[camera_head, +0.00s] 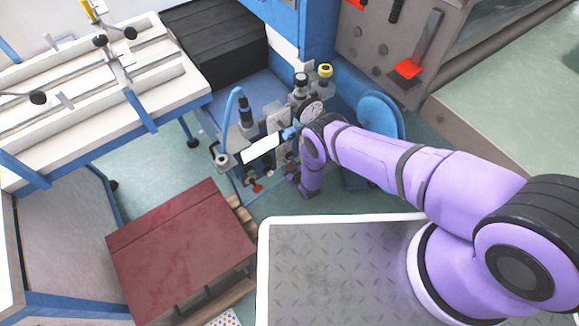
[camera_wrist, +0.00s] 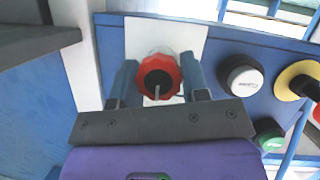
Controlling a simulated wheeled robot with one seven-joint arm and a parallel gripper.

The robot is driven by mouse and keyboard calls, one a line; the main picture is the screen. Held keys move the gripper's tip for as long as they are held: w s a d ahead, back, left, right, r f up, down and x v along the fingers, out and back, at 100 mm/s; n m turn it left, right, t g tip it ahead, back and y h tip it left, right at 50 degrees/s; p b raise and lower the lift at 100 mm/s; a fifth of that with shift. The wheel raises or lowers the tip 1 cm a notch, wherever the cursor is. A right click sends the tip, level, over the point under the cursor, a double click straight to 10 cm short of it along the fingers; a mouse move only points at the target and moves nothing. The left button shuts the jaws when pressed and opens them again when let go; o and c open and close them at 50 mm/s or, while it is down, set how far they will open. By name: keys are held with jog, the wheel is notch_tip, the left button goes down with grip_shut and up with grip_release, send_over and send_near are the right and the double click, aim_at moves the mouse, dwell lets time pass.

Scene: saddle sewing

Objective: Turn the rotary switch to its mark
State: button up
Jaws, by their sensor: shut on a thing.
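The rotary switch (camera_wrist: 157,62) is a red scalloped knob with a black centre, on a white plate (camera_wrist: 190,36) on a blue panel in the wrist view. A thin pale pointer line on it points down, towards my gripper's body. My gripper (camera_wrist: 158,80) has one blue finger on each side of the knob and is shut on it. No target mark can be made out on the plate. In the head view my gripper (camera_head: 291,133) reaches the machine's panel, and the arm hides the knob.
Right of the knob are a white-faced black button (camera_wrist: 242,77), a yellow-ringed black switch (camera_wrist: 290,75) and a green button (camera_wrist: 268,134). A grey bar (camera_wrist: 40,42) juts in at left.

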jog(key=o, duration=0.9)
jog(key=shift+s, duration=0.1)
jog(key=v, duration=1)
jog(key=shift+s+d+r, duration=0.1)
jog(key=shift+s+r, duration=0.05)
jog(key=shift+s, duration=0.1)
